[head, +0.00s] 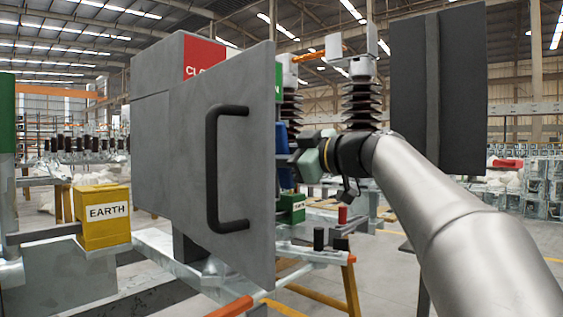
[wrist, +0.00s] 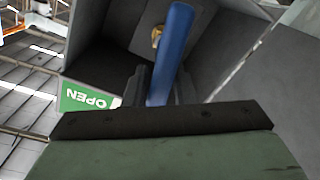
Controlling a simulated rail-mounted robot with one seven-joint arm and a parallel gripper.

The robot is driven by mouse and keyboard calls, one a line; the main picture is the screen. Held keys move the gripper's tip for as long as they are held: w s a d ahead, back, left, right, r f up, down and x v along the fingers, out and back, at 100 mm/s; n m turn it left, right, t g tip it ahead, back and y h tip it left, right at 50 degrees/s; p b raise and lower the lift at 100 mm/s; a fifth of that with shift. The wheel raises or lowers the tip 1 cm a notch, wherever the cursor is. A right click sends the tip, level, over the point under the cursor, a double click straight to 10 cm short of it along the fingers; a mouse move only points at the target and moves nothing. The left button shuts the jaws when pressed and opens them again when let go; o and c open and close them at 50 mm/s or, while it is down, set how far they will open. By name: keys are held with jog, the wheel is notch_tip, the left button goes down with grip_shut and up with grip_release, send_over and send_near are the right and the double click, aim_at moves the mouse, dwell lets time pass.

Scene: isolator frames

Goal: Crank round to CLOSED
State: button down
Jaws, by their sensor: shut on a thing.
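A grey cabinet (head: 150,110) stands left of centre in the head view, with its door (head: 175,170) swung toward me. A red label (head: 203,55) starting "CLO" is on the cabinet, partly hidden by the door. The green OPEN label (wrist: 88,97) shows at left in the wrist view; only its edge shows in the head view. The blue crank handle (wrist: 175,40) stands inside the cabinet, partly behind the door in the head view (head: 283,150). My gripper (wrist: 162,88) is shut on the handle, with a dark finger on each side. The crank's pivot is not clearly seen.
The door's black pull handle (head: 212,170) faces me, and the door edge lies close left of my gripper. A yellow EARTH box (head: 103,215) is at left. A dark panel (head: 440,90) stands behind my arm. Brown insulators (head: 362,100) rise behind.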

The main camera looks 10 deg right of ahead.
jog(key=n, duration=0.4)
jog(key=shift+d+r+h, duration=0.15)
jog(key=shift+r+h, duration=0.1)
jog(key=shift+h, duration=0.05)
jog(key=n, duration=0.5)
jog(key=shift+s+r+n, duration=0.1)
jog(key=shift+r+n, duration=0.1)
jog(key=shift+n, duration=0.1)
jog(key=c, duration=1)
grip_release()
jog(key=shift+c, duration=0.2)
jog(key=shift+a, duration=0.25)
jog(key=shift+o, duration=0.4)
jog(key=o, duration=0.5)
jog(key=shift+s, duration=0.15)
jog(key=p+v, duration=0.1)
jog(key=v, duration=1.6)
jog(key=shift+s+f+p, duration=0.15)
jog(key=shift+p, duration=0.15)
